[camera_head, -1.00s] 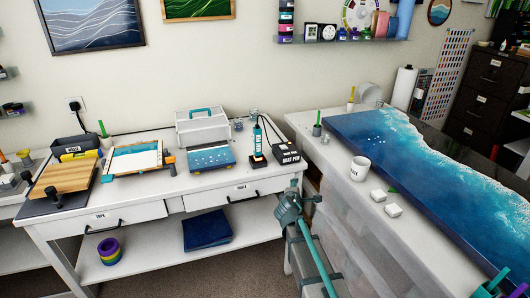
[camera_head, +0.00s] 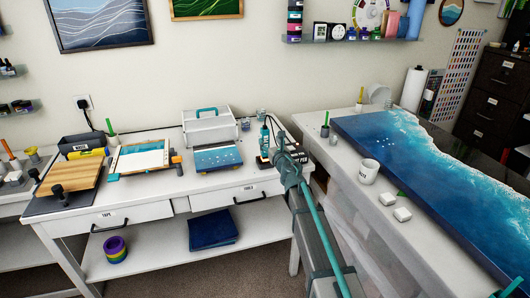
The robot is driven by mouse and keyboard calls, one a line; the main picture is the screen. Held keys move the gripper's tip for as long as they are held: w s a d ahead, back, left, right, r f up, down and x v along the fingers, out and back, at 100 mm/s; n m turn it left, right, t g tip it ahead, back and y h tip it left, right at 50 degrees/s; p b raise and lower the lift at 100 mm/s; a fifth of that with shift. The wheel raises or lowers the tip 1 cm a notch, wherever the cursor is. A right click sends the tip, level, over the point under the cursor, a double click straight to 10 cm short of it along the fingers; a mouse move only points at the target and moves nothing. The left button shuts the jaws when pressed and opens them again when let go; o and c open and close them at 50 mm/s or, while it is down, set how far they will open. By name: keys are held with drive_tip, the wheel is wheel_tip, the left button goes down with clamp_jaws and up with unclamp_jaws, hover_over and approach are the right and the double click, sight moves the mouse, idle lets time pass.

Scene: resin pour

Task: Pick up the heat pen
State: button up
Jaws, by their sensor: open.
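The heat pen (camera_head: 265,139) is a teal, upright tool in a dark stand at the right end of the white workbench (camera_head: 150,198). A dark block with a white HEAT PEN label (camera_head: 299,157) stands to its right, partly covered by my arm. My gripper (camera_head: 281,146) is just right of the pen and in front of it in the picture. It is open with nothing seen between its fingers. The fingertips are small and hard to make out, and I cannot tell how far they are from the pen.
A blue wave-painted panel (camera_head: 214,158) and a white box with a teal handle (camera_head: 206,127) are left of the pen. A framed tray (camera_head: 142,158) lies farther left. To the right, a white mug (camera_head: 368,171) stands beside the large blue resin slab (camera_head: 420,160).

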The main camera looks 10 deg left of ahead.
sight(266, 138)
drive_tip(key=x, duration=0.6)
drive_tip(key=shift+w+a+f+p, duration=0.2)
drive_tip(key=shift+f+p, duration=0.05)
drive_tip(key=shift+p, duration=0.1)
drive_tip(key=shift+s, duration=0.1)
clamp_jaws()
